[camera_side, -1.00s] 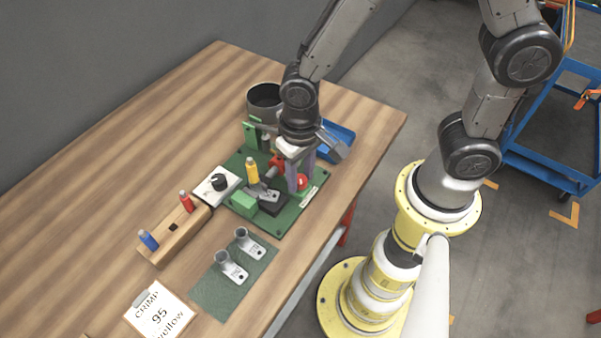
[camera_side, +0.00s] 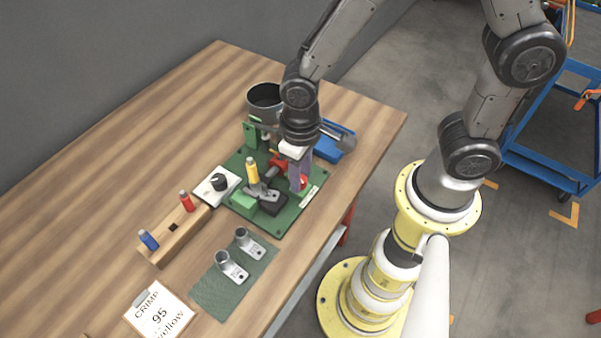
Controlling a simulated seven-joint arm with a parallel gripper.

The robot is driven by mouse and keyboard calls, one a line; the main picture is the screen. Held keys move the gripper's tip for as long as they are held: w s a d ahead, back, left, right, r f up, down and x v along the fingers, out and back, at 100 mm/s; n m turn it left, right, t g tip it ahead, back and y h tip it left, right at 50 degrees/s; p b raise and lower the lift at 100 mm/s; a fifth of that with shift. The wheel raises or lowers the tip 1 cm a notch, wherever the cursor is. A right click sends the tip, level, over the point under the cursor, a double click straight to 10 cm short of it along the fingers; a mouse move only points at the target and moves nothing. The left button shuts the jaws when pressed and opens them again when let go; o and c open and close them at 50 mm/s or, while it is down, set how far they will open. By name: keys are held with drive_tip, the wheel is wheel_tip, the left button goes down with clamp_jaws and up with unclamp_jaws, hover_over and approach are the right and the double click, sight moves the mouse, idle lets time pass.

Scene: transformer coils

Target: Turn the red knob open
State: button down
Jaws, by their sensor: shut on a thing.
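The red knob (camera_side: 304,182) is on the right part of the green base plate (camera_side: 285,221), partly hidden behind my fingers. My gripper (camera_side: 300,178) points down over it, with its two purple-grey fingers shut around the knob. How far the knob is turned cannot be read from this view. A second red part (camera_side: 277,163) sits on the fixture just left of my fingers.
A dark pot (camera_side: 263,97) and a blue tray (camera_side: 332,146) are behind. Two metal lugs (camera_side: 232,268) lie on a green mat.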

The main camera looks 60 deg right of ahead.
drive_tip(key=n, duration=1.1)
drive_tip(key=shift+w+r+n, duration=0.1)
drive_tip(key=shift+n, duration=1.8)
drive_tip(key=c, duration=0.5)
unclamp_jaws()
drive_tip(key=shift+c, duration=0.2)
wheel_tip(320, 180, up, 14)
drive_tip(key=shift+d, duration=0.1)
